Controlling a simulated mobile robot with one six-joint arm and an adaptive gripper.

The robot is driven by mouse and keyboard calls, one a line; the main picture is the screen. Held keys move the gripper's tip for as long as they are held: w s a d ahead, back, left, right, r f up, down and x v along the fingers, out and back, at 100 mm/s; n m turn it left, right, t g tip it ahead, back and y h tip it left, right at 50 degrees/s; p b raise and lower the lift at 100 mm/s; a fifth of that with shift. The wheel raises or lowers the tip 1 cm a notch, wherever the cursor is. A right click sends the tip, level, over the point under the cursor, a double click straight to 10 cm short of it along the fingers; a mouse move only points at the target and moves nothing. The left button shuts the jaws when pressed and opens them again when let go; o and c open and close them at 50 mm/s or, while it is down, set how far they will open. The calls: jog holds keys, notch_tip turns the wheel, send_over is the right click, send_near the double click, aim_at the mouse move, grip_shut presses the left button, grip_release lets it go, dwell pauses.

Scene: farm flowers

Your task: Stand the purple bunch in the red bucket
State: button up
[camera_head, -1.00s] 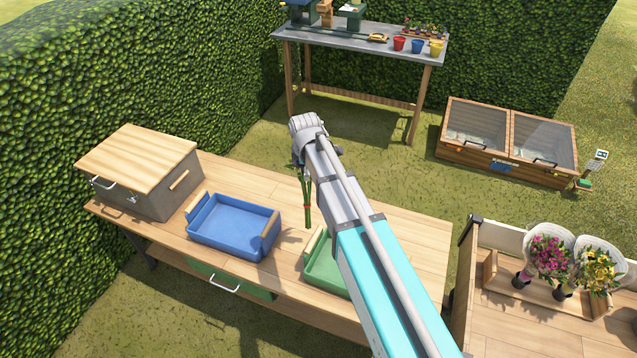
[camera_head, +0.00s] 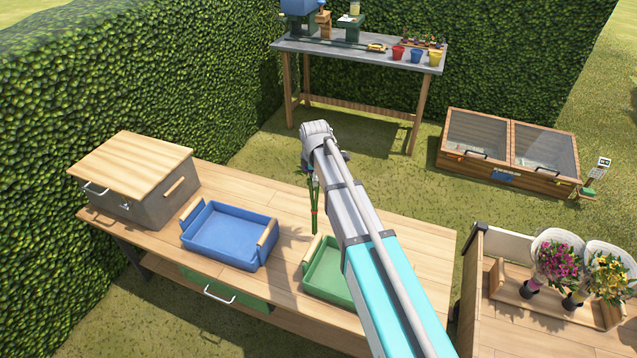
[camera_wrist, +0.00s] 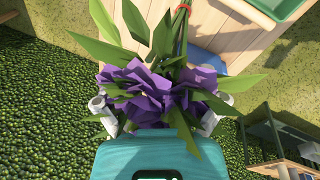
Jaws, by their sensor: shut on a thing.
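The purple bunch is held in my gripper (camera_wrist: 153,112). In the wrist view its purple flowers (camera_wrist: 155,88) and green leaves fill the space between the fingers, with the stems and a red tie toward the top. In the head view only the green stems (camera_head: 314,205) show, hanging below my gripper (camera_head: 320,165) above the wooden bench; my arm hides the flowers. A small red bucket (camera_head: 398,53) stands on the grey-topped table at the back, well beyond my gripper. The inside of the bucket is too small to make out.
Blue (camera_head: 417,56) and yellow buckets (camera_head: 436,57) stand right of the red one. The bench (camera_head: 255,195) bears a blue tray (camera_head: 230,235), a green tray (camera_head: 325,275) and a lidded box (camera_head: 135,175). Hedges bound the back and left.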

jog(key=shift+w+d+f+b, duration=0.2)
jog(key=shift+w+f+b, duration=0.2)
jog(key=shift+f+b, duration=0.3)
jog(key=shift+s+b+x, duration=0.15)
jog(key=shift+b+x, duration=0.5)
jog(key=shift+b, duration=0.05)
jog(key=shift+s+b+x, duration=0.15)
jog(key=shift+b+x, duration=0.45)
jog(key=shift+b, duration=0.05)
jog(key=shift+f, duration=0.3)
jog(key=o, duration=1)
jog(key=shift+r, duration=0.1)
jog(key=shift+r, duration=0.1)
jog(key=p+v, duration=1.1)
jog(key=v, duration=0.1)
jog(key=shift+p, duration=0.4)
